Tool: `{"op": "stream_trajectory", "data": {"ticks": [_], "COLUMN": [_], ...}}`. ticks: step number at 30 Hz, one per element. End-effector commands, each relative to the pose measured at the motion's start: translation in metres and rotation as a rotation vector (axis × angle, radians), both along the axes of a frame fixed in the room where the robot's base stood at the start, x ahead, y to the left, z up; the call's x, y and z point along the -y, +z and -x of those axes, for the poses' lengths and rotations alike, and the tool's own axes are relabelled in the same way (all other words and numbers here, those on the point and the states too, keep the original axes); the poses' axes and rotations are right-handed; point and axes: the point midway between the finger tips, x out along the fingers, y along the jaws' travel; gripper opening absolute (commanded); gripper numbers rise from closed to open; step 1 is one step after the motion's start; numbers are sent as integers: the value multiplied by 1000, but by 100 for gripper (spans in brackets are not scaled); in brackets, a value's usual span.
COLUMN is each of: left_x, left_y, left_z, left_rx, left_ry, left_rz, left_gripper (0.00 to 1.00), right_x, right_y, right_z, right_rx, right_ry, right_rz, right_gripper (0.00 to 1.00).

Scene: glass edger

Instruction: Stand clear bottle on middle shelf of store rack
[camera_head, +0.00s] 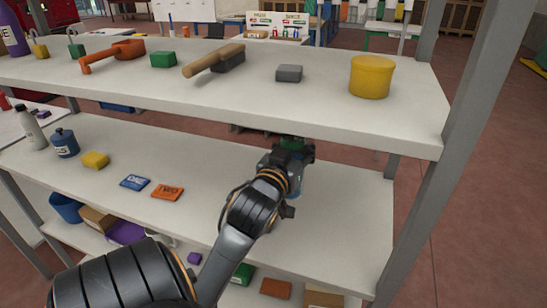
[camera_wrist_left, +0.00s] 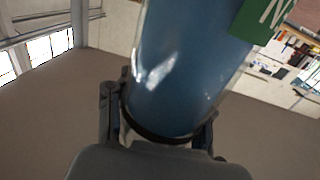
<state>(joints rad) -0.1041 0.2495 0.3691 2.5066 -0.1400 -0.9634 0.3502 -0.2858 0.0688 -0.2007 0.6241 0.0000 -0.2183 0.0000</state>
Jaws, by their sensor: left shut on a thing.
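In the wrist view a clear bottle with a blue tint (camera_wrist_left: 190,65) fills the middle, and a green piece with white lettering (camera_wrist_left: 262,20) shows at its upper right. My left gripper (camera_wrist_left: 160,128) is shut on the bottle, with a finger on either side. In the head view my left gripper (camera_head: 292,168) is over the right part of the middle shelf (camera_head: 335,225). The bottle is mostly hidden there by the gripper and wrist. I cannot tell if its base touches the shelf. My right gripper is not in view.
The upper shelf (camera_head: 225,103) of the store rack overhangs the gripper, with a yellow tub (camera_head: 371,77) at its right end. On the middle shelf an orange packet (camera_head: 167,193), a blue packet (camera_head: 135,182) and a yellow block (camera_head: 95,160) lie left. The shelf's right end is bare.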

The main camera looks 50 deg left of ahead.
Motion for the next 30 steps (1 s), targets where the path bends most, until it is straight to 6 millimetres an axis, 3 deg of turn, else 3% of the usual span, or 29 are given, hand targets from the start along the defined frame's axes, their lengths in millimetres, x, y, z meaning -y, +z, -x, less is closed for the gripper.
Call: {"op": "stream_trajectory", "data": {"ticks": [5, 10, 12, 18, 24, 30], "left_x": [4, 17, 30, 66, 85, 94], "left_y": [-5, -18, -19, -40, -77, -91], "left_z": [-4, -17, -30, -65, -85, -94], "left_rx": [5, 9, -1, -1, -3, 1], "left_ry": [-2, -2, -4, -4, -1, 0], "left_rz": [0, -2, 6, 3, 0, 0], "left_gripper": [0, 0, 0, 0, 0, 0], "right_x": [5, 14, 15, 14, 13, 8], "right_y": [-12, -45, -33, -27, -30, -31], "right_z": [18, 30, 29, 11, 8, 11], "right_rx": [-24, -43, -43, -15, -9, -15], "right_ry": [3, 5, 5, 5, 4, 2], "right_rz": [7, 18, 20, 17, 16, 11], "right_gripper": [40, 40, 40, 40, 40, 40]}}
